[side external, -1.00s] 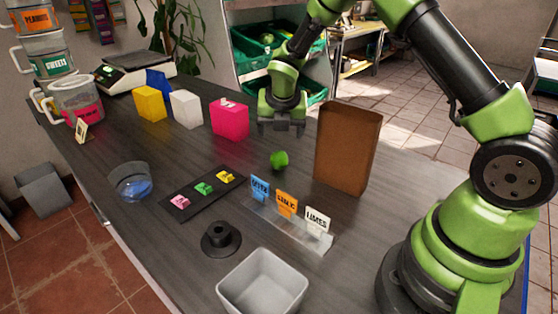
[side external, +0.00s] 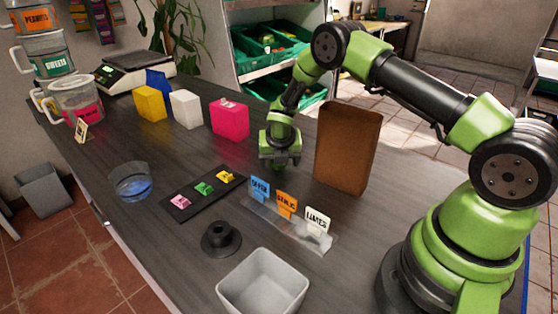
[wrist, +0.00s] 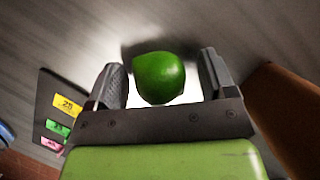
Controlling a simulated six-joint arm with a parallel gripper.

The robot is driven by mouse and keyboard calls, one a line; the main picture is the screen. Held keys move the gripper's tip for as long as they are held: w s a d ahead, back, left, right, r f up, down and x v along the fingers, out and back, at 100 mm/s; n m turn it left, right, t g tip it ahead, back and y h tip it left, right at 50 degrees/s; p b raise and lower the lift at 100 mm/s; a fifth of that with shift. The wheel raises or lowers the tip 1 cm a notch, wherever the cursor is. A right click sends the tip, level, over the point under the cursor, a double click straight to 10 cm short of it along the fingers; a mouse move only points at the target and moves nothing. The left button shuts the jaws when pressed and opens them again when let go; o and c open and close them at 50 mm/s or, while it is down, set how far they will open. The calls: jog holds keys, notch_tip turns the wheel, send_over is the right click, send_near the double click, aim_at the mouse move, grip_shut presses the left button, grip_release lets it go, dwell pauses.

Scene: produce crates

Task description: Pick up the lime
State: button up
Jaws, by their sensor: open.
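The lime (wrist: 159,77) is a green round fruit on the dark table. In the wrist view it sits between the two fingers of my gripper (wrist: 162,80), with a gap on each side, a little wider on the right. The fingers are open. In the side view my gripper (side external: 280,162) is low over the table where the lime was seen a second ago, and it hides the lime there.
A brown box (side external: 346,148) stands close to the right of my gripper. A pink block (side external: 230,120) stands behind it. A sign holder (side external: 288,227) and a black tag strip (side external: 200,197) lie in front. A grey bin (side external: 262,285) is at the front edge.

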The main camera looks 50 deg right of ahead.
jog(key=c, duration=1)
notch_tip(320, 180, up, 10)
jog(key=shift+r, duration=0.1)
